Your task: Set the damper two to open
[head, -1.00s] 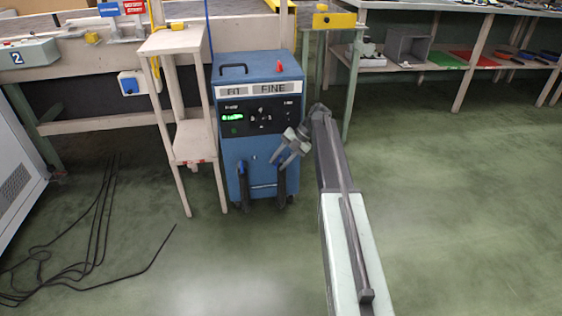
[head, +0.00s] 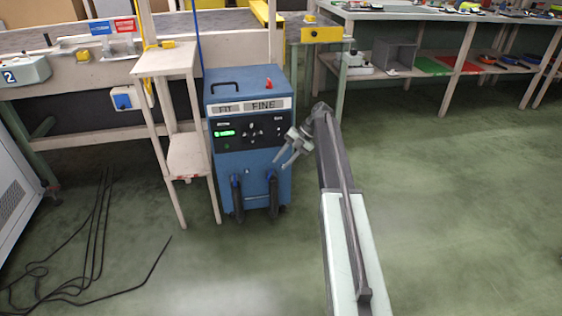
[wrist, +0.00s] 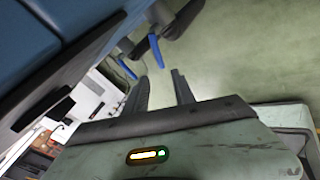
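A grey box marked 2 (head: 22,72) sits on the ledge at the far left in the head view. To its right on the same ledge are a small yellow piece (head: 83,57) and a pale fitting (head: 112,50) below a blue and a red plate. I cannot read the plates or tell for sure which part is damper two. My gripper (head: 283,158) is in front of the right side of the blue cabinet, far to the right of the ledge. In the wrist view its two fingers (wrist: 160,92) are apart with nothing between them.
Black cables (head: 100,225) lie on the floor at left. Green floor (head: 450,210) is clear at right.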

